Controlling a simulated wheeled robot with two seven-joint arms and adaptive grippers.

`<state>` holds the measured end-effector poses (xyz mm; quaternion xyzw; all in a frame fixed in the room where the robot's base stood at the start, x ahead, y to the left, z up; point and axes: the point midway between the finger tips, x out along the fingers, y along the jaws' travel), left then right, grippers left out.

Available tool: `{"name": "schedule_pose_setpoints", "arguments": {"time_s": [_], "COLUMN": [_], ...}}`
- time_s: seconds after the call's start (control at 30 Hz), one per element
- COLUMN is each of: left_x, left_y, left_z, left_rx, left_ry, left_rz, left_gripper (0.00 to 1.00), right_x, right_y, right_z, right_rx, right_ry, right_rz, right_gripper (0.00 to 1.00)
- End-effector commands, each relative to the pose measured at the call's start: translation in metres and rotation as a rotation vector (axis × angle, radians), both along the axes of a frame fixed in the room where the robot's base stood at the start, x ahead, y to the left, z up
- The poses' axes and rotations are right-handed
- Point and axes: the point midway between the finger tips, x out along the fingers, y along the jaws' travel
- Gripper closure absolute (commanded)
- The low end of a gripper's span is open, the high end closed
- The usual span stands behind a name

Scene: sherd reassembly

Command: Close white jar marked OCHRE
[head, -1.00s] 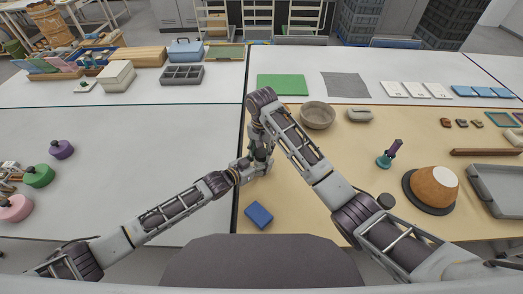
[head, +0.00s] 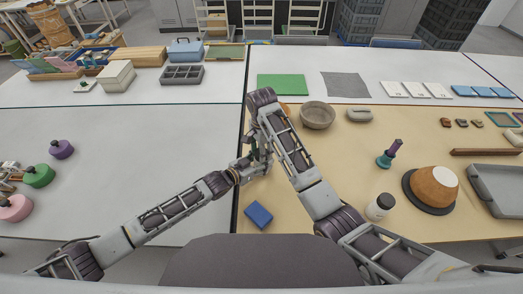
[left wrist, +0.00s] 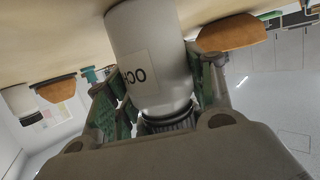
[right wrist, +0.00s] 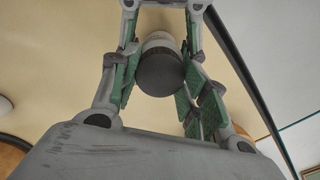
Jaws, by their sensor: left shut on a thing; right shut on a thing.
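The white jar (left wrist: 150,50) has a label with the letters "OCH" partly showing in the left wrist view. My left gripper (left wrist: 158,78) is shut around the jar's body. A dark ribbed lid (right wrist: 160,72) sits at the jar's mouth in the right wrist view, with the white jar just behind it. My right gripper (right wrist: 162,60) is shut on the lid's sides. I cannot tell whether the lid is fully seated. In the head view, my left gripper (head: 248,166) and right gripper (head: 262,142) meet near the tan mat's left edge, and they hide most of the jar.
Another white jar with a dark lid (head: 380,207) stands beside my right arm, near an orange-brown bowl (head: 433,186). A blue block (head: 258,215) lies in front of the grippers. A grey bowl (head: 318,115) and a purple-and-green tool (head: 390,154) stand behind and right.

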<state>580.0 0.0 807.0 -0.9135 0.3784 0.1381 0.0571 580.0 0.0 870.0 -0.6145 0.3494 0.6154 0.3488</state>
Motion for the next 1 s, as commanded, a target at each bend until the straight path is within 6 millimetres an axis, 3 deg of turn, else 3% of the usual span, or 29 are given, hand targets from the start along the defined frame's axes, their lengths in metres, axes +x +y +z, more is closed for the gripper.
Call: {"name": "schedule_pose_setpoints", "arguments": {"time_s": [0.03, 0.07, 0.2, 0.6, 1.0], "left_x": [-0.002, -0.002, -0.002, -0.001, 0.000], "left_y": [-0.001, -0.001, -0.001, 0.000, 0.001], "left_z": [-0.002, -0.002, -0.002, -0.002, -0.001], "left_rx": [0.002, 0.002, 0.002, 0.001, 0.002], "left_ry": [0.004, 0.004, 0.004, 0.003, 0.003], "left_rz": [-0.003, -0.002, -0.002, -0.001, 0.001], "left_gripper": [1.00, 1.00, 1.00, 1.00, 1.00], "right_x": [0.002, 0.002, 0.001, 0.001, 0.001], "right_y": [0.000, 0.000, 0.000, 0.000, 0.000], "right_z": [0.002, 0.002, 0.001, 0.002, 0.025], "right_rx": [0.001, 0.001, 0.000, 0.000, 0.000], "right_ry": [-0.006, -0.006, -0.004, -0.001, -0.004], "right_rz": [0.000, 0.000, 0.001, 0.002, 0.003], "right_gripper": [0.68, 0.51, 0.34, 0.34, 0.34]}}
